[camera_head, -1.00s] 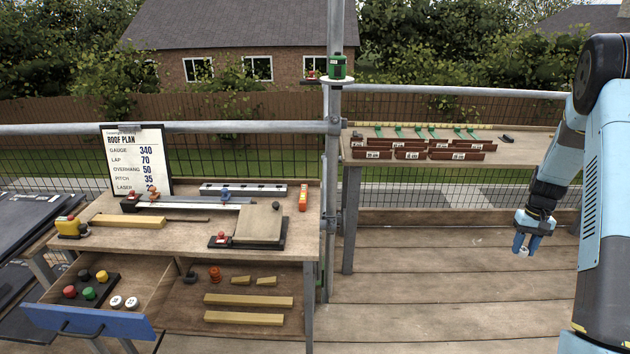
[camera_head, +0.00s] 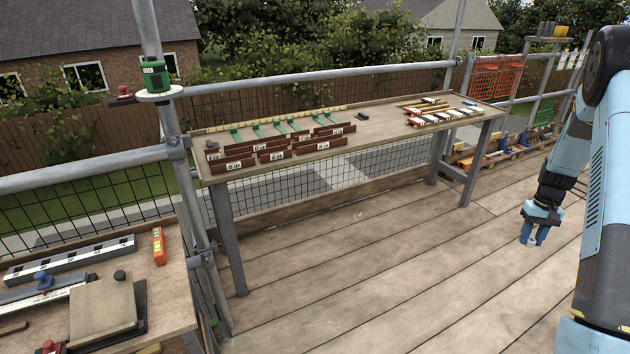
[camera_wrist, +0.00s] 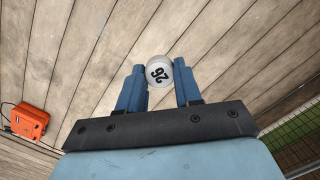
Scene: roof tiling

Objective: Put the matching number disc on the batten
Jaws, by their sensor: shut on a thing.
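My gripper (camera_wrist: 160,88) is shut on a white round disc (camera_wrist: 158,71) in the wrist view. The disc has a black number that looks like 26, turned on its side. It sits between the two blue fingertips, above the plank deck. In the head view my gripper (camera_head: 534,236) hangs low at the right, over bare deck; the disc is too small to make out there. I cannot tell which piece is the batten for this disc. A thin yellow strip (camera_head: 270,119) runs along the back of the long bench.
An orange case (camera_wrist: 28,121) lies on the deck. Mid-deck is clear.

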